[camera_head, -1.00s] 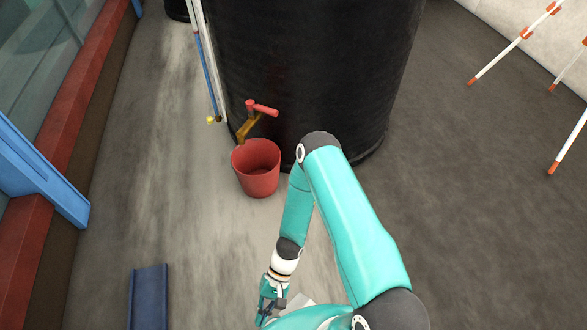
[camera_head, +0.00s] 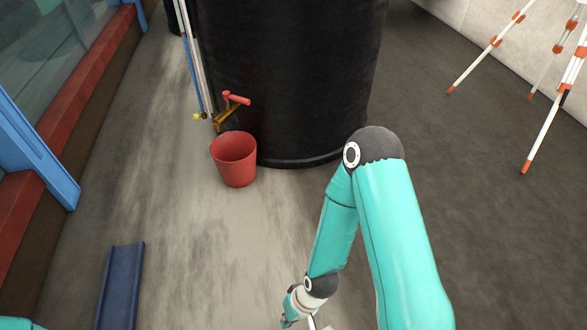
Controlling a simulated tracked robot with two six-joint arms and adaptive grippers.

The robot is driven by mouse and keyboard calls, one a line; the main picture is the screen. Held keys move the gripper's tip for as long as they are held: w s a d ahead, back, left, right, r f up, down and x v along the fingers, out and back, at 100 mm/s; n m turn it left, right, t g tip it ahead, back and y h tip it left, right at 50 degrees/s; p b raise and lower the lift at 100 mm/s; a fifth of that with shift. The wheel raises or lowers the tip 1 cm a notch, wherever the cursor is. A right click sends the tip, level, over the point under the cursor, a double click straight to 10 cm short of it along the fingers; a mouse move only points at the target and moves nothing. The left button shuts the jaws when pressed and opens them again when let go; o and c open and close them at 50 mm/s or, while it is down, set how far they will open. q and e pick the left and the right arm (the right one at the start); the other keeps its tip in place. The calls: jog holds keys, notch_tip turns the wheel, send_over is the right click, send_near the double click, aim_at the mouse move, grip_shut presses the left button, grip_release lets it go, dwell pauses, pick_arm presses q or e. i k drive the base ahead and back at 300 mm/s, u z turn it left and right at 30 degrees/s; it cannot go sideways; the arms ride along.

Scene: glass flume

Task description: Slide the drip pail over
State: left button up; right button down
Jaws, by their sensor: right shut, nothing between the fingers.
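The drip pail is a red, empty-looking open bucket (camera_head: 234,160). It stands upright on the concrete floor at the foot of the black tank (camera_head: 285,70), just in front of the brass tap (camera_head: 228,112) with its red handle. My right gripper (camera_head: 287,323) is at the bottom edge of the picture, partly cut off. It is shut, holds nothing, and is well apart from the pail, on the near side of it. My left gripper is out of view.
A blue channel piece (camera_head: 120,285) lies on the floor at lower left. A blue brace (camera_head: 38,150) and red-framed glass wall (camera_head: 75,85) run along the left. Tripod legs (camera_head: 490,55) stand at upper right. The floor between pail and right gripper is clear.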

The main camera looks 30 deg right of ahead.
aim_at(234, 153)
jog(key=z, duration=0.25)
jog(key=k, duration=0.5)
jog(key=z, duration=0.75)
jog(key=i, duration=1.1)
jog(key=u, duration=0.45)
jog(key=i, duration=0.75)
jog(key=u, duration=0.4)
jog(key=k, duration=0.9)
jog(key=u, duration=0.15)
jog(key=i, duration=0.9)
jog(key=z, duration=0.05)
